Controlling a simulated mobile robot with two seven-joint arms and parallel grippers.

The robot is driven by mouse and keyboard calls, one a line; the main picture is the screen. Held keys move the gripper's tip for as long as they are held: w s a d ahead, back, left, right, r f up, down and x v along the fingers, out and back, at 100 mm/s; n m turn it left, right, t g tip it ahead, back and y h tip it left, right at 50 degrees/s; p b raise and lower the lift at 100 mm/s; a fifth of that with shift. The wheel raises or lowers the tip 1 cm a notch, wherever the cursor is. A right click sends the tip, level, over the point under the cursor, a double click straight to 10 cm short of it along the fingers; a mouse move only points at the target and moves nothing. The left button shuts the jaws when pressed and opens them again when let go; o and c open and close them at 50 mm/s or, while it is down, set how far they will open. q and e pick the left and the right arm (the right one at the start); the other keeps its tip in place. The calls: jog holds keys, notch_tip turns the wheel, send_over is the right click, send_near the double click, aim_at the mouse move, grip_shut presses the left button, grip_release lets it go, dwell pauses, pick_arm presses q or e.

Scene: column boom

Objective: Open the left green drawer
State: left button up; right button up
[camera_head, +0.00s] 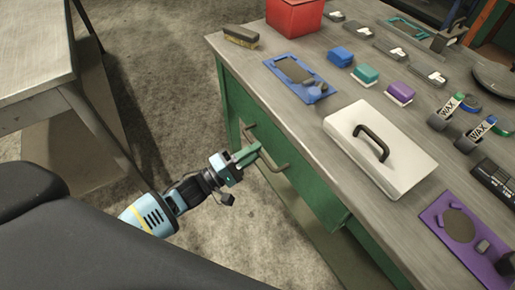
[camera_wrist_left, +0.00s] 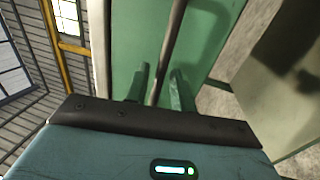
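The left green drawer (camera_head: 310,185) is under the grey workbench top, its front close below the bench edge. Its long metal handle (camera_head: 276,163) runs along the front. My left gripper (camera_head: 248,154) is at this handle, reaching in from the left. In the left wrist view, the two fingers of my left gripper (camera_wrist_left: 158,88) stand apart, one on each side of the handle bar (camera_wrist_left: 168,50). A gap shows between the bar and the right finger, and the green drawer front (camera_wrist_left: 205,35) is just beyond. My right gripper is out of view.
The workbench top (camera_head: 300,110) carries a white lidded box (camera_head: 400,172), a blue tray (camera_head: 270,67), a purple tray (camera_head: 437,226), a red box (camera_head: 293,15) and several small blocks. Another metal table (camera_head: 35,45) stands at the left. Open floor (camera_head: 165,80) lies between.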

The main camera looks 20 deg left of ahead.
pick_arm(q)
jog(key=shift+x, duration=0.85)
jog(key=shift+c, duration=0.4)
grip_shut()
